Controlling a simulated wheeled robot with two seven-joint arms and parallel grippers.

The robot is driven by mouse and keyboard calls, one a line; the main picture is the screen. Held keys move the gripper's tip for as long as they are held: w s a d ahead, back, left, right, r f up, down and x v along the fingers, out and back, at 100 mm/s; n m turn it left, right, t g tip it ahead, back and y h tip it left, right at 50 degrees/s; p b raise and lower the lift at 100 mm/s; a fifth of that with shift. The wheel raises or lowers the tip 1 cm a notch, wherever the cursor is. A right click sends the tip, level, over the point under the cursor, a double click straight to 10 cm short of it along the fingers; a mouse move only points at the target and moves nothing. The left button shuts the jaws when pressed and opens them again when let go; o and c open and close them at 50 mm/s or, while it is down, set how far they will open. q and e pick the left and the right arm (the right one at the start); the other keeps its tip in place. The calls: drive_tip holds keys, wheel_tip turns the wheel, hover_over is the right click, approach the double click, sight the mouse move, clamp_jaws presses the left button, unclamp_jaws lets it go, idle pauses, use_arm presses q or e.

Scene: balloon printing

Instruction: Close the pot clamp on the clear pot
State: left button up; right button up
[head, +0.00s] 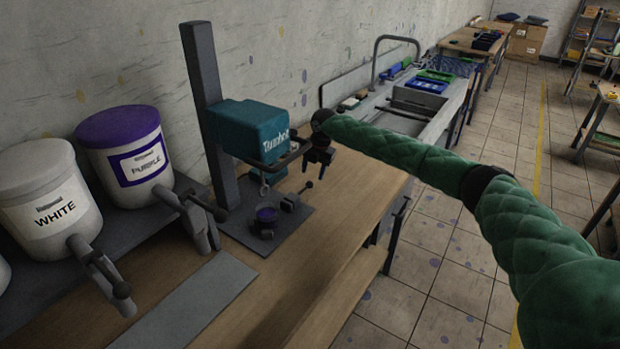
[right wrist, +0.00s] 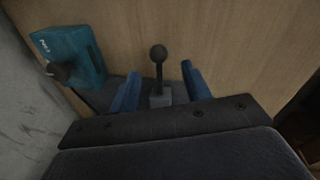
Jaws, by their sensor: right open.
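The clear pot (head: 266,214), showing purple, sits on the dark base of the teal printing machine (head: 250,130). The pot clamp (head: 291,203) is beside it on the right, with a lever ending in a round dark knob (head: 308,185). My right gripper (head: 317,168) is open and empty, above and near the lever in the head view. In the right wrist view, the knob (right wrist: 158,52) and its stem show between the two blue fingers of my right gripper (right wrist: 160,72), apart from both. The pot cannot be made out there. My left gripper is not in view.
A white bucket (head: 50,200) and a purple-lidded bucket (head: 128,155) stand on a shelf at left, their tap handles jutting out. The machine's handle bar (head: 280,152) is close to my right gripper. The wooden table (head: 330,235) is clear at front right.

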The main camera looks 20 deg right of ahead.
sight(310, 182)
drive_tip(key=f, duration=0.1)
drive_tip(key=f+p, duration=0.1)
drive_tip(key=w+f, duration=0.1)
drive_tip(key=f, duration=0.1)
drive_tip(key=shift+a, duration=0.3)
drive_tip(key=shift+f+p, duration=0.35)
drive_tip(key=shift+f, duration=0.3)
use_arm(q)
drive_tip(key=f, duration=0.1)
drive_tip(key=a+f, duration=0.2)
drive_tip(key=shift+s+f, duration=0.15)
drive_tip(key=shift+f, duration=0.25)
use_arm(e)
drive_tip(key=shift+f, duration=0.2)
drive_tip(key=shift+w, duration=0.1)
